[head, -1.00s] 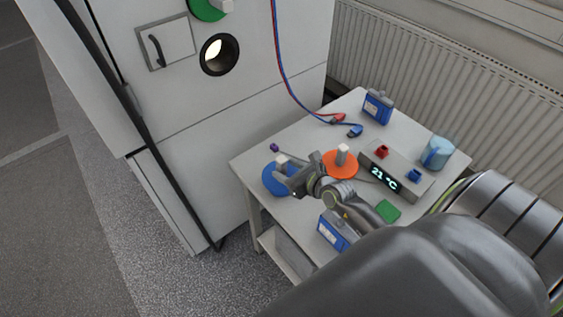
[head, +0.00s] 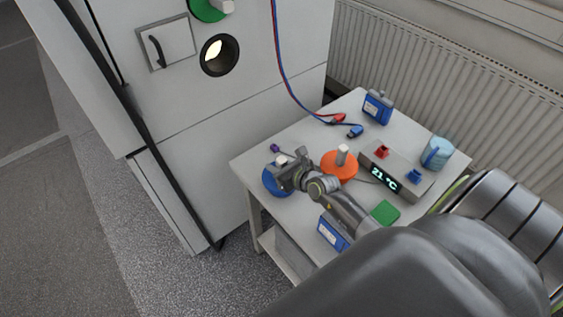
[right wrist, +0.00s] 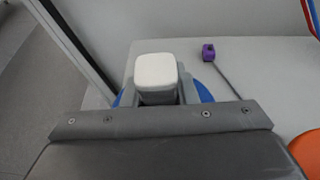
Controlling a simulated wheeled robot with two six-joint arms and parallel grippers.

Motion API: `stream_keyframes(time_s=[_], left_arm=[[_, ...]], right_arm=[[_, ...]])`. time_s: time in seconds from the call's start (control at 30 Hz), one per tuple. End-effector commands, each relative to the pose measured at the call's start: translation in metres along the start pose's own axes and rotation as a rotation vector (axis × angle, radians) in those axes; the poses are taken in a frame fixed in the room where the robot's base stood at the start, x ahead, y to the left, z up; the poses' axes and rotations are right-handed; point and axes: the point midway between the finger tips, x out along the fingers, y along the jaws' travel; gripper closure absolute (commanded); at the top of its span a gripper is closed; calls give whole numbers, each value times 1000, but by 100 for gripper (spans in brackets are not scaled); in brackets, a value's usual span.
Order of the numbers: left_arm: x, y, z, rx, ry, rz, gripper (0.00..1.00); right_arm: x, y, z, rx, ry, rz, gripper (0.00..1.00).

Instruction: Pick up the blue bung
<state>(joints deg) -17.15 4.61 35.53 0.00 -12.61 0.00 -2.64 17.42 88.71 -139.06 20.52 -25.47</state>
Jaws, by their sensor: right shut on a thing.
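The blue bung is a blue disc (head: 272,184) with a pale square handle (head: 281,160) on top, at the left corner of the table. My right gripper (head: 285,172) is over it, shut on the handle. In the right wrist view the handle (right wrist: 156,73) stands between the fingers, and parts of the blue disc (right wrist: 204,91) show on both sides. The gripper hides much of the disc, and I cannot tell whether it touches the table. My left gripper is not in view.
An orange bung (head: 338,168) stands close to the right of my gripper. A purple object (head: 275,148) with a thin rod lies behind. A display box (head: 395,172), blue packs (head: 377,108) and a green pad (head: 385,213) share the table (head: 250,160). A cabinet (head: 200,130) stands left.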

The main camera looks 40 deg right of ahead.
Motion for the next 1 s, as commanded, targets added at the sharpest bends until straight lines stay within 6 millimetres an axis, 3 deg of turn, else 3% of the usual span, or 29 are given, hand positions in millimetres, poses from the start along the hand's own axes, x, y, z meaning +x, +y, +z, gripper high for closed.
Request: stream_keyframes(time_s=[0.37, 0.8, 1.0], left_arm=[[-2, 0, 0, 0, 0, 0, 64], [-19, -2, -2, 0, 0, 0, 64], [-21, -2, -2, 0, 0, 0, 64]], right_arm=[[-1, 0, 4, -2, -4, 0, 100], [-29, 0, 73, -5, -7, 0, 100], [-38, 0, 93, -3, -5, 1, 100]])
